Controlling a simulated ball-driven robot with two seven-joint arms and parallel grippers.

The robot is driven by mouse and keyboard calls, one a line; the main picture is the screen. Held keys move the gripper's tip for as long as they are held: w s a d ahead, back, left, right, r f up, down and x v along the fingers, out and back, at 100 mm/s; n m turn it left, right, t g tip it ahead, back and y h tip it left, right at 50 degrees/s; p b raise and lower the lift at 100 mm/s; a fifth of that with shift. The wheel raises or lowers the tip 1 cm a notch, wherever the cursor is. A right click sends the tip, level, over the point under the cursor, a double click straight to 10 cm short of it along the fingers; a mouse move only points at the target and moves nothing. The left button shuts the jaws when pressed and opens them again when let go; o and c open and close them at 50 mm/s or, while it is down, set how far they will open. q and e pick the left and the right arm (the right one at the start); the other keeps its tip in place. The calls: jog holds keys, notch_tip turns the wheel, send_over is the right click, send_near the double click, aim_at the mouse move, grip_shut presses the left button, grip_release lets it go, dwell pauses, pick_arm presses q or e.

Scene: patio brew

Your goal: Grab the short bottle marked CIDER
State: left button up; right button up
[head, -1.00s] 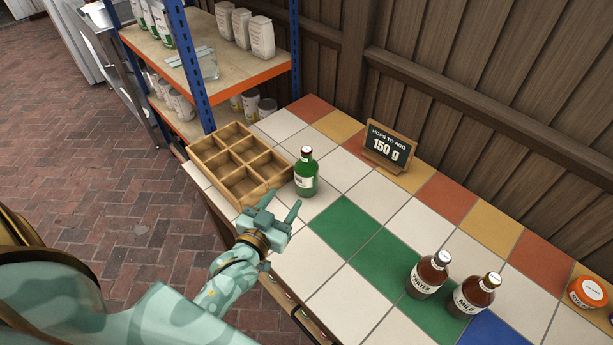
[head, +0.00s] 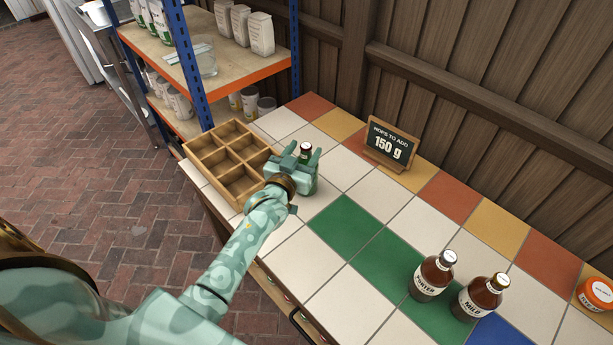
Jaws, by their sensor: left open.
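The short green bottle (head: 306,150) stands on the tiled table, just right of the wooden crate. Only its cap, neck and a little of its body show, and its label is hidden behind my gripper. My left gripper (head: 303,158) is open, with its fingers on either side of the bottle. I cannot tell whether the fingers touch it. My right gripper is not in view.
An empty divided wooden crate (head: 227,163) sits close to the left of my gripper. A chalkboard sign (head: 389,145) reads 150 g. Brown bottles marked PORTER (head: 432,276) and MILD (head: 480,297) stand at the front right, near an orange-lidded jar (head: 596,293). The middle tiles are clear.

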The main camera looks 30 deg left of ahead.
pick_arm(q)
jog(key=shift+w+f, duration=0.1)
jog(key=shift+w, duration=0.95)
jog(key=shift+s, duration=0.1)
grip_shut()
jog(key=shift+r, duration=0.2)
